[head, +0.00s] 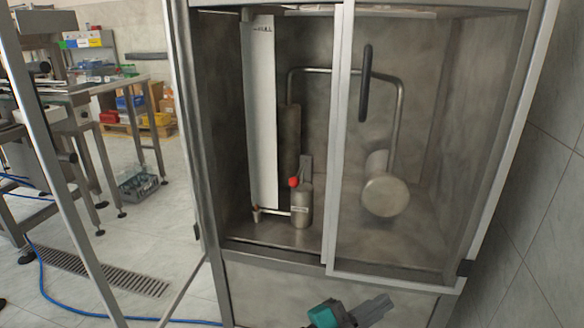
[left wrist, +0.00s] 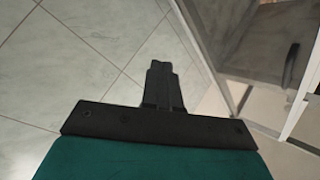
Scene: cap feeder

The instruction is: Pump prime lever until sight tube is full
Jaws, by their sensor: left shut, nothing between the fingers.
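The pump unit (head: 302,206) is a small grey metal cylinder on the cabinet floor, in the open left half. A red knob (head: 294,182) sits at its top left, apparently on the prime lever; the lever's arm is hard to make out. A tall white panel (head: 262,110) with small marks near its top stands left of it. I cannot make out the sight tube or its level there. My left gripper (head: 387,303) is below the cabinet opening, low and right of the pump, apart from it. Its black fingers are together and empty in the left wrist view (left wrist: 160,75). My right gripper is not visible.
A framed glass pane (head: 340,140) with a black handle (head: 365,85) covers the cabinet's right half. Behind it are a bent pipe (head: 400,110) and a round metal drum (head: 385,195). A thin frame (head: 55,150) stands left. A blue hose (head: 45,285) lies on the floor.

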